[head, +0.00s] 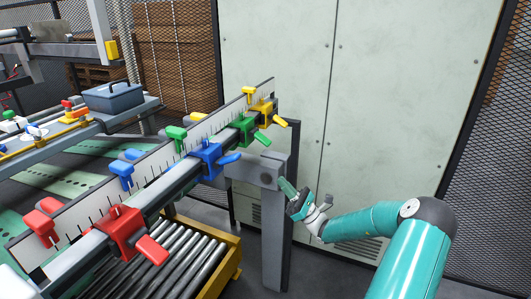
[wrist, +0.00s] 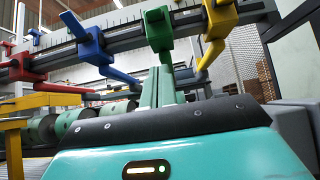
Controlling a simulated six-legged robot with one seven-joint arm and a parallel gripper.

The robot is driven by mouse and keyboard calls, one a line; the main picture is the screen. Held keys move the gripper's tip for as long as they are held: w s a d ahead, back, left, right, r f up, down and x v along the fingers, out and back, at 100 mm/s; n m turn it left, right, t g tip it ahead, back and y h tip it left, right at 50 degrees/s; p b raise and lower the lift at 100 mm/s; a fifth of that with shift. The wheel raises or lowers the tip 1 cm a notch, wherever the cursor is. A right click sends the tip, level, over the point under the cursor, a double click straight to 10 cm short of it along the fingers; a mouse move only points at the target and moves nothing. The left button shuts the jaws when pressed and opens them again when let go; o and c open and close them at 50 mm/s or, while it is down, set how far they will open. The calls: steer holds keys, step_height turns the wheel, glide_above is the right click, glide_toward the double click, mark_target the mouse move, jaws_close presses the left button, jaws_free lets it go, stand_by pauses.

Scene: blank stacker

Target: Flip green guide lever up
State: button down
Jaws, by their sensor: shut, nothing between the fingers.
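The green guide block (head: 243,126) sits on the ruled rail, between the blue and yellow ones. Its green lever (head: 262,139) sticks out to the right and slopes slightly down. In the wrist view the green block (wrist: 157,28) is above centre, with its lever hanging toward my fingers. My gripper (head: 287,187) is shut and empty, below and to the right of the green lever in the head view, apparently apart from it. In the wrist view my shut fingers (wrist: 157,85) point up just below the green lever; the exact gap cannot be told.
A blue lever (head: 229,158) and a yellow lever (head: 282,121) flank the green one. A red block (head: 122,230) is at the near end of the rail. A grey post (head: 272,230) stands left of my gripper. A pale cabinet (head: 370,90) is behind.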

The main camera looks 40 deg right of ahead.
mark_target(261, 138)
steer(key=w+a+r, duration=0.3)
steer(key=w+r, duration=0.2)
steer(key=r, duration=0.5)
stand_by(0.4)
steer(key=shift+s+d+r, duration=0.1)
steer(key=shift+r, duration=0.1)
steer(key=shift+s+d+g, duration=0.1)
steer(key=shift+g, duration=0.2)
